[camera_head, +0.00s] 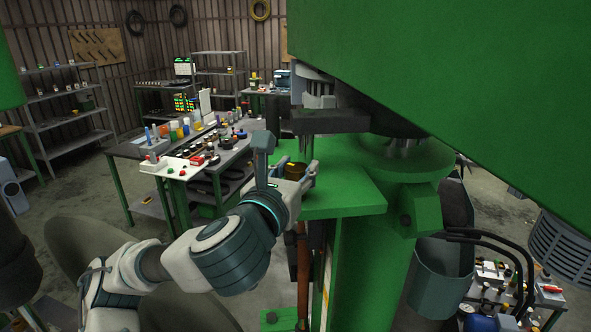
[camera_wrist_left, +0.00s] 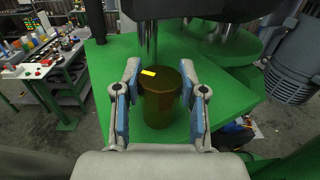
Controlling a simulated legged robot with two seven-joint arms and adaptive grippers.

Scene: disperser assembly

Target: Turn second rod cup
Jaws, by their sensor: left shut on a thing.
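The rod cup (camera_wrist_left: 161,103) is a dark brass-brown cylinder with a small yellow mark on its top. It stands upright between the blue-padded fingers of my left gripper (camera_wrist_left: 162,108) in the left wrist view. In the head view the cup (camera_head: 295,170) shows only in part, above the green plate, with my left gripper (camera_head: 298,180) shut around it. Grey metal rods (camera_wrist_left: 147,40) hang just behind and above the cup. I cannot tell whether the cup touches them or the plate. My right gripper is in neither view.
The green machine's plate (camera_head: 345,196) lies beneath the rods, with a large green housing (camera_head: 480,70) overhead at right. A table with bottles and small parts (camera_head: 215,150) stands at back left. A grey-green bin (camera_head: 440,270) is at right.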

